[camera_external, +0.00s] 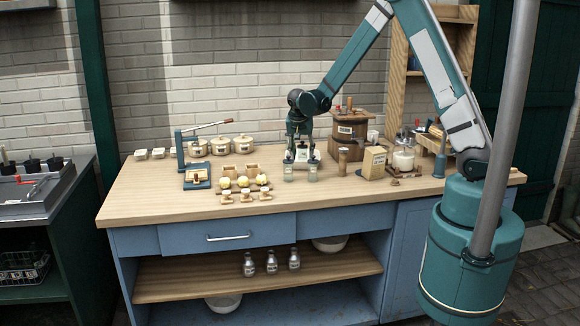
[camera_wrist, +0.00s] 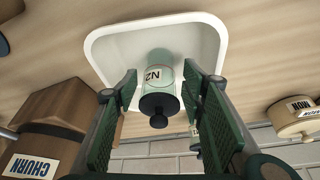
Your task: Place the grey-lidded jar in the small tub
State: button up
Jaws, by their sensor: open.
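The small white tub (camera_wrist: 104,52) lies under my gripper in the wrist view. A pale green glass jar (camera_wrist: 165,68) with a dark grey knobbed lid (camera_wrist: 158,108) and a label is within the tub's outline, apparently inside it. My gripper (camera_wrist: 160,78) is open, with one finger on each side of the jar and a visible gap to both. In the external view, my gripper (camera_external: 301,160) points down at the middle of the worktop. Small pale green shapes show by its fingertips; I cannot tell whether they are jars.
A wooden churn (camera_external: 345,129) stands right of my gripper, with a yellowish box (camera_external: 374,162) in front. A teal press (camera_external: 196,173), cream pots (camera_external: 221,146) and butter pieces on boards (camera_external: 243,184) stand left. The worktop's front strip is clear.

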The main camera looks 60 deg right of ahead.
jog(key=v, duration=1.1)
jog(key=shift+r+p, duration=0.3)
jog(key=shift+p, duration=0.05)
jog(key=shift+s+a, duration=0.15)
jog(key=s+a+r+n+t+y, duration=0.25)
jog(key=s+a+r+n, duration=0.45)
jog(key=s+a+r, duration=0.7)
jog(key=s+a+r+n+t+y, duration=0.1)
jog(key=s+a+n, duration=0.2)
jog(key=s, duration=0.7)
jog(key=s+a+r+n+t, duration=0.1)
jog(key=s+a, duration=0.4)
jog(key=s, duration=0.6)
jog(key=n+t, duration=0.1)
jog(key=n, duration=0.1)
jog(key=shift+n+y, duration=0.3)
jog(key=shift+y, duration=0.05)
